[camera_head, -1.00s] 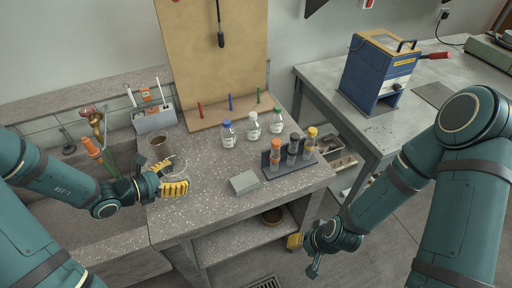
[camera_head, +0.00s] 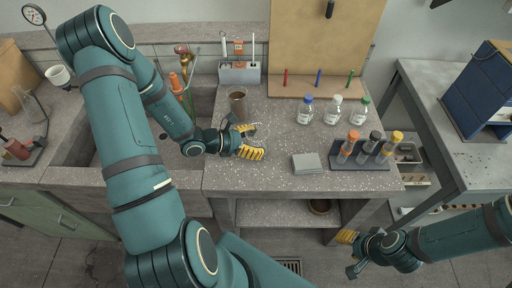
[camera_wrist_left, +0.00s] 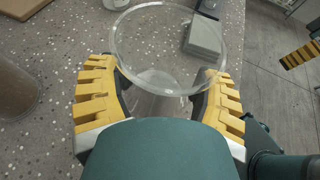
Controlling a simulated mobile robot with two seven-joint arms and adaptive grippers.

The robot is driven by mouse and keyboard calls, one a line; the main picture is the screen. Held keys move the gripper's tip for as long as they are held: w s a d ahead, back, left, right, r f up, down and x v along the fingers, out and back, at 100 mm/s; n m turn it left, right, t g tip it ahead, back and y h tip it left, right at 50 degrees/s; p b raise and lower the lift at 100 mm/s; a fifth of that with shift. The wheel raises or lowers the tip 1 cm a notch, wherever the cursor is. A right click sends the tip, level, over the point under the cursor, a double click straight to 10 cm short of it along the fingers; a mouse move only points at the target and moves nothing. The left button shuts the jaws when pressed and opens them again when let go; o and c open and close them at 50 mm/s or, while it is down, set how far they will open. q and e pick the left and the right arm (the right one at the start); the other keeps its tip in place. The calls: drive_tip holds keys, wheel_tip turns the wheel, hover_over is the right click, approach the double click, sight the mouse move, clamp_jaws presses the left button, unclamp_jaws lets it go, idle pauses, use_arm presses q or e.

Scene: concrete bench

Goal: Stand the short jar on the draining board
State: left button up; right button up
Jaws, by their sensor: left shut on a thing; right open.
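A clear, wide-mouthed glass jar (camera_wrist_left: 168,78), which looks like the short jar, stands between the yellow fingers of my left gripper (camera_wrist_left: 160,98) in the left wrist view. The gripper is shut on it. In the head view, my left gripper (camera_head: 250,142) is over the left part of the speckled bench, and the jar (camera_head: 257,130) shows only faintly. I cannot tell whether its base touches the bench. My right gripper (camera_head: 350,252) is open and empty, in front of the bench and below its top. I cannot clearly pick out the draining board; a sink basin (camera_head: 85,140) lies left.
A brown cup (camera_head: 237,103) stands behind my left gripper. Several capped bottles (camera_head: 332,112), a grey block (camera_head: 307,164) and a tube rack (camera_head: 360,163) stand to its right.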

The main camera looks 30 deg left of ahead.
use_arm(q)
drive_tip(key=shift+f, duration=1.5)
drive_tip(key=shift+b, duration=0.3)
drive_tip(key=shift+f, duration=0.15)
drive_tip(key=o, duration=1.3)
drive_tip(key=shift+r, duration=0.25)
drive_tip(key=p+v, duration=0.1)
drive_tip(key=v, duration=1.1)
drive_tip(key=shift+p, duration=0.4)
